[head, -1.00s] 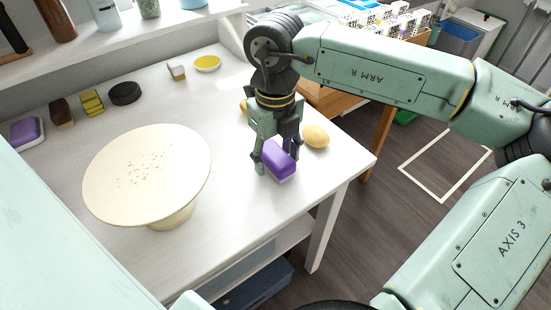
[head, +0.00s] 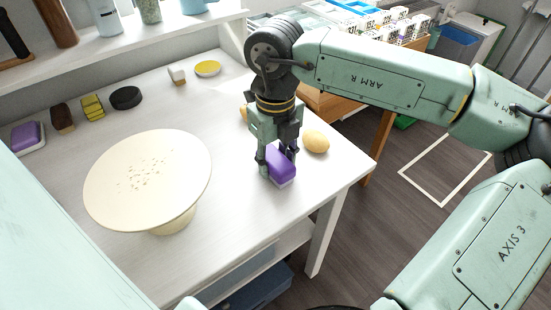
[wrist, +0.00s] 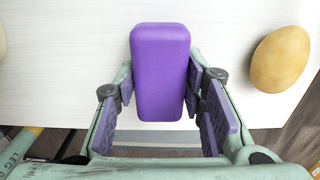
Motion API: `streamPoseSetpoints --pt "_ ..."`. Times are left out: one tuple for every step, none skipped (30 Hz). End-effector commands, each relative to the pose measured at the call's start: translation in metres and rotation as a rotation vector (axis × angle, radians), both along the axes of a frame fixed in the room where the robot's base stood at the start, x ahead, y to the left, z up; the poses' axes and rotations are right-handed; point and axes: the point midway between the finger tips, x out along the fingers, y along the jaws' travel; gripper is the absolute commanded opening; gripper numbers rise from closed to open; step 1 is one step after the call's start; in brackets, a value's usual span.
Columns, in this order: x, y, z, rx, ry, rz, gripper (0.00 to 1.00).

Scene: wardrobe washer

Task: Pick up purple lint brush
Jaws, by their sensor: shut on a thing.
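A purple lint brush (head: 281,166) with a pale underside is at the right front part of the white table, in the head view. My gripper (head: 277,160) points down over it and is shut on it, a finger on each side. In the wrist view the purple brush (wrist: 160,70) lies lengthwise between the finger pads of my gripper (wrist: 163,90). Its underside is hidden there, and I cannot tell whether it touches the table. Another purple-topped brush (head: 27,136) lies at the far left of the table.
A tan egg-shaped object (head: 315,142) sits just right of my gripper; another is partly hidden behind it. A wide cream stand (head: 150,180) takes up the table's middle left. Several small brushes and sponges line the back. The white table (head: 235,215) is bare between stand and gripper.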

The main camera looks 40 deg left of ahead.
Motion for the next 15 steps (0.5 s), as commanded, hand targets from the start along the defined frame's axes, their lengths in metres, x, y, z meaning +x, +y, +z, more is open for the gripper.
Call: streamPoseSetpoints --pt "0.0 0.0 0.004 0.0 0.001 0.001 0.09" --pt "0.0 0.0 0.006 0.0 0.001 0.001 0.09" --pt "-0.001 0.0 0.008 0.001 0.002 0.001 0.09" --pt "0.0 0.0 0.008 0.001 0.0 0.0 0.09" --pt "0.001 0.0 0.011 0.001 -0.003 -0.001 0.09" --pt "0.001 0.0 0.017 0.001 -0.003 -0.002 0.09" --pt "0.001 0.0 0.022 0.001 -0.003 -0.001 0.09" --pt "0.001 0.0 0.027 0.0 -0.004 -0.001 0.09" --pt "0.001 0.0 0.035 0.002 -0.005 -0.002 0.09" --pt "0.001 0.001 0.04 0.002 -0.004 -0.002 0.09" --pt "-0.007 -0.003 0.039 -0.001 -0.002 0.002 0.09" --pt "-0.015 -0.007 0.038 -0.001 -0.003 0.002 0.09" --pt "-0.022 -0.009 0.039 -0.002 -0.003 0.003 0.09" --pt "-0.027 -0.012 0.039 -0.001 -0.004 0.003 0.09" --pt "-0.036 -0.015 0.04 -0.001 -0.003 0.003 0.09"
